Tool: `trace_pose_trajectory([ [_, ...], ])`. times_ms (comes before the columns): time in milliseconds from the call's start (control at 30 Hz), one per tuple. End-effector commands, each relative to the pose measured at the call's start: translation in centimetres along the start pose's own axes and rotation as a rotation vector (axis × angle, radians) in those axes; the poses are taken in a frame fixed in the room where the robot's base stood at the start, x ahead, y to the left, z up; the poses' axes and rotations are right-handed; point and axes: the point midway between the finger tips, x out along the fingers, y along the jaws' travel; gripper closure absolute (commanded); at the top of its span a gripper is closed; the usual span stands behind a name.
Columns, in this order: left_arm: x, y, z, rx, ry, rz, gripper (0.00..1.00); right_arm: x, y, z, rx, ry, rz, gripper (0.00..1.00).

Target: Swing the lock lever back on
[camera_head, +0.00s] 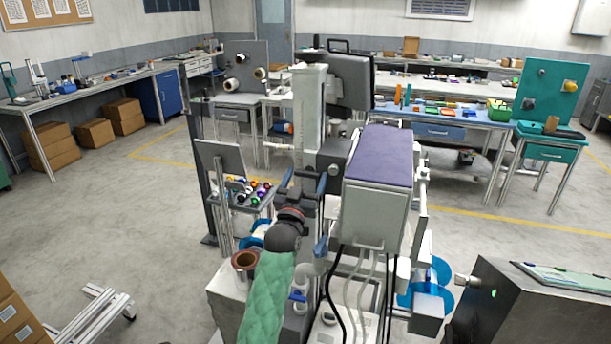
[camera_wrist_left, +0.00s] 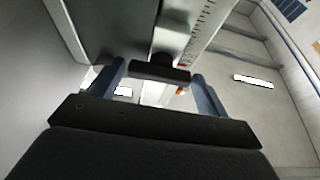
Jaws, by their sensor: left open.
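My left gripper (camera_head: 304,180) reaches up from the green-sleeved arm to the front of a tall pale column (camera_head: 308,112) on the machine. Its two blue fingers are apart. In the left wrist view the left gripper (camera_wrist_left: 160,86) is open, with a short black bar (camera_wrist_left: 160,72) lying crosswise between and just beyond the fingertips. The bar may be the lock lever, but I cannot tell for sure. No grip on it shows. A small orange-red tip (camera_wrist_left: 181,90) shows just below the bar. My right gripper is not in view.
A grey box with a purple top (camera_head: 382,155) stands close to the right of the column. A tilted panel and a tray of colored spools (camera_head: 248,190) are at left. A brown cup (camera_head: 245,260) sits below.

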Motion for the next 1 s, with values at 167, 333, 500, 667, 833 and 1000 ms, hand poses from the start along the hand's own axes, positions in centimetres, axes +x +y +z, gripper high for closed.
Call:
trace_pose_trajectory([
  [167, 0.29, 0.0, 0.04, 0.0, 0.0, 0.0, 0.23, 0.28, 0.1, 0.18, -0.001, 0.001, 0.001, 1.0],
  [333, 0.28, 0.0, 0.05, 0.0, 0.0, 0.0, 0.23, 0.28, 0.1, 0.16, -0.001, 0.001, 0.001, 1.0],
  [500, 0.27, -0.01, 0.04, 0.0, 0.0, 0.0, 0.54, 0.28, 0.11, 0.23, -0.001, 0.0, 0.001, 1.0],
  [667, 0.27, -0.01, 0.05, 0.003, 0.0, 0.001, 0.55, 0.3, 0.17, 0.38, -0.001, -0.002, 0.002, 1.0],
  [833, 0.24, -0.08, 0.1, 0.032, 0.0, 0.012, 0.55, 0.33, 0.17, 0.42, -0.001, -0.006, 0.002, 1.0],
  [1000, 0.24, -0.16, 0.12, 0.106, 0.0, 0.043, 0.55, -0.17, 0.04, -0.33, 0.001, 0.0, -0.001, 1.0],
])
